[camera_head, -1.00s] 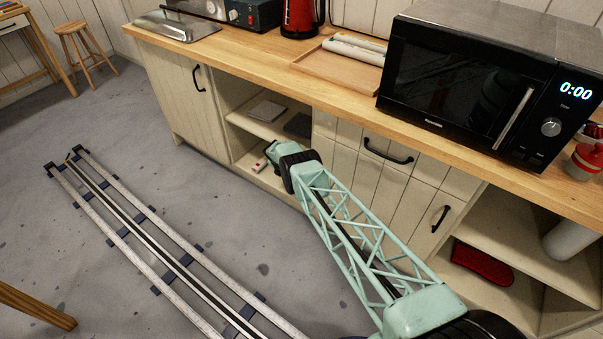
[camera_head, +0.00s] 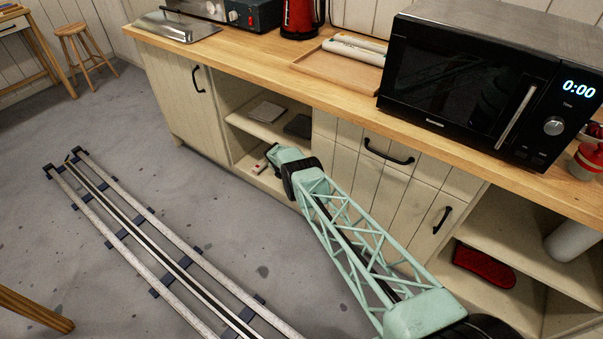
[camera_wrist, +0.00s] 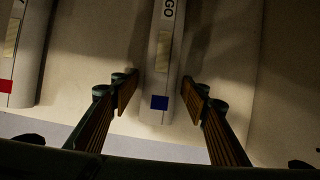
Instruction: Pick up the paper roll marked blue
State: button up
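The paper roll marked blue (camera_wrist: 161,70) is pale, with a blue square near its near end and dark lettering further up. In the wrist view it lies lengthwise between the two fingers of my gripper (camera_wrist: 160,97). The fingers are open, with a visible gap on each side of the roll. A second pale roll, marked red (camera_wrist: 20,55), lies to the left of it, outside the fingers. In the head view a red-marked roll (camera_head: 259,166) shows partly on the low cupboard shelf, beside my arm.
The open cupboard has an upper shelf (camera_head: 242,121) holding flat items close above my arm. The worktop (camera_head: 335,91) carries a tray (camera_head: 312,63) with pale rolls, and a microwave (camera_head: 455,90). Drawer handles (camera_head: 388,152) jut out to the right.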

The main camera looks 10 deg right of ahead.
jog(key=c, duration=0.8)
jog(key=shift+r, duration=0.1)
